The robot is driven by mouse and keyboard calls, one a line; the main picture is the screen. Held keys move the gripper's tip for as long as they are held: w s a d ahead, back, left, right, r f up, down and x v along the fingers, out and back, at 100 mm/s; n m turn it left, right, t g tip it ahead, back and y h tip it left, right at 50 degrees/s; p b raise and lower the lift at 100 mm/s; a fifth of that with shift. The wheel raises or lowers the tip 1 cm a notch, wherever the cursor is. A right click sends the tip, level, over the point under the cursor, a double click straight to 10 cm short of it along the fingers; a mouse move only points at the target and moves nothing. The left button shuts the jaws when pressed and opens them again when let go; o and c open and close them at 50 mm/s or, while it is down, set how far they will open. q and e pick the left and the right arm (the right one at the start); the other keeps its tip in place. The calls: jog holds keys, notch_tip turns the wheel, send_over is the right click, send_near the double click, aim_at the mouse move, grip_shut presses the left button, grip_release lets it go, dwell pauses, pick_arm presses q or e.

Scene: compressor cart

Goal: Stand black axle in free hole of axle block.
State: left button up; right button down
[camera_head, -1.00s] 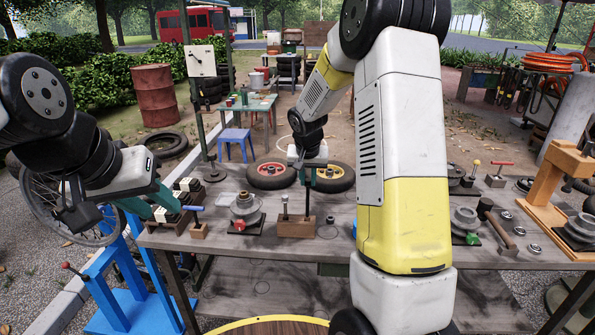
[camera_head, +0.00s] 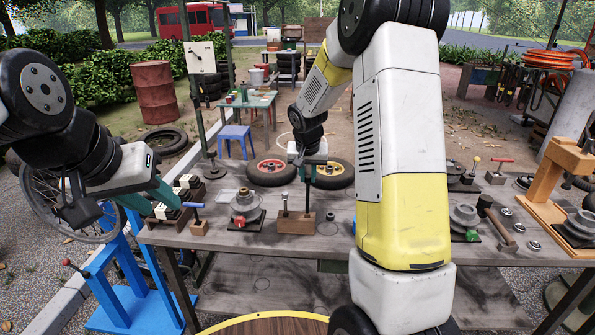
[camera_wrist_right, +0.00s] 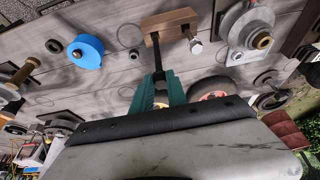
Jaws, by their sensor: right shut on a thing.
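The axle block (camera_head: 296,226) is a brown wooden block on the workbench. A pale metal axle (camera_head: 285,203) stands upright in its left part. My right gripper (camera_head: 308,179) is above the block, shut on the black axle (camera_head: 308,199), which is upright. Its lower end meets the right part of the block's top; I cannot tell how deep it sits in the hole. In the right wrist view the black axle (camera_wrist_right: 157,52) runs from between the teal fingers to the block (camera_wrist_right: 174,21). My left gripper (camera_head: 160,200) looks open and empty, near the bench's left end.
A small block with a blue-handled tool (camera_head: 198,227) and a pulley on a dark plate (camera_head: 246,208) stand left of the block. Two wheels (camera_head: 270,173) lie behind. A hammer (camera_head: 501,226) lies to the right. Bare bench lies in front of the block.

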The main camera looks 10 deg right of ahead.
aim_at(308, 196)
jog(key=shift+f, duration=3.35)
jog(key=c, duration=0.8)
grip_release()
jog(key=shift+c, duration=0.2)
jog(key=v, duration=0.7)
jog(key=shift+r, duration=0.1)
jog(key=v, duration=0.7)
jog(key=shift+s+r, duration=0.25)
jog(key=shift+r, duration=0.05)
jog(key=shift+a, duration=0.1)
